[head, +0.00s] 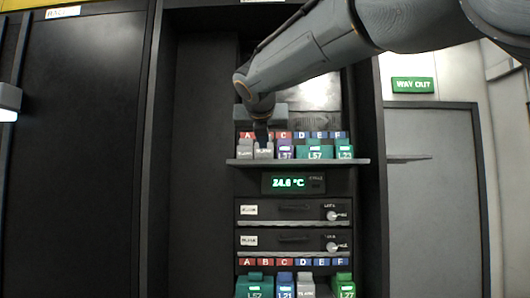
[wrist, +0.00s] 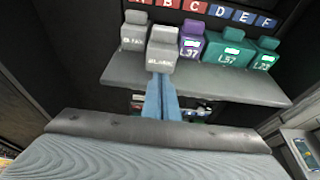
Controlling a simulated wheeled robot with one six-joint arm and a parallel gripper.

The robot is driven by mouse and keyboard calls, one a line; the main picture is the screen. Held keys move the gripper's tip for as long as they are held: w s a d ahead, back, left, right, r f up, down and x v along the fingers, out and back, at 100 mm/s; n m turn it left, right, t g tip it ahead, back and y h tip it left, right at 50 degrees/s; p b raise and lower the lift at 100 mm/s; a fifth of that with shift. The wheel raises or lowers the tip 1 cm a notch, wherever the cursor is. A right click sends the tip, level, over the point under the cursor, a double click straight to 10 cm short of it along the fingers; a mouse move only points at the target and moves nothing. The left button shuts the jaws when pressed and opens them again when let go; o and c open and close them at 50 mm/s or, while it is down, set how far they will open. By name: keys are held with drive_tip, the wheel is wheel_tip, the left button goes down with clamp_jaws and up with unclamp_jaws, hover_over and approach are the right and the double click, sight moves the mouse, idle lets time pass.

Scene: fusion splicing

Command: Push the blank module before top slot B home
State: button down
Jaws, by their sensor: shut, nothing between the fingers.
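The blank module before top slot B (wrist: 162,52) is a light grey block standing on the shelf. In the wrist view it sits nearer to me than its neighbours, so it sticks out from the row. My gripper (wrist: 160,76) is shut and empty, its blue fingers together at the lower front of this module. I cannot tell whether the fingertips touch it. In the head view my gripper (head: 262,138) is over the same module (head: 263,153) and partly covers it. The letter strip (wrist: 194,6) runs behind the row.
Another blank module (wrist: 133,32) stands left, under A. A purple L37 module (wrist: 191,42), a teal L57 module (wrist: 228,52) and another teal module (wrist: 264,54) stand right. The shelf (head: 360,161) has a bare front lip. A temperature display (head: 293,183) and lower modules (head: 254,288) are below.

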sight(264, 152)
drive_tip(key=shift+w+d+f+p, duration=0.1)
drive_tip(key=shift+w+f+p, duration=0.1)
drive_tip(key=shift+w+p, duration=2.05)
drive_tip(key=shift+w+d+f+p, duration=0.15)
drive_tip(key=shift+w+p, duration=1.1)
drive_tip(key=shift+w, duration=2.75)
drive_tip(key=shift+s+a+b, duration=0.2)
drive_tip(key=shift+s+b, duration=1.4)
drive_tip(key=shift+s, duration=2.45)
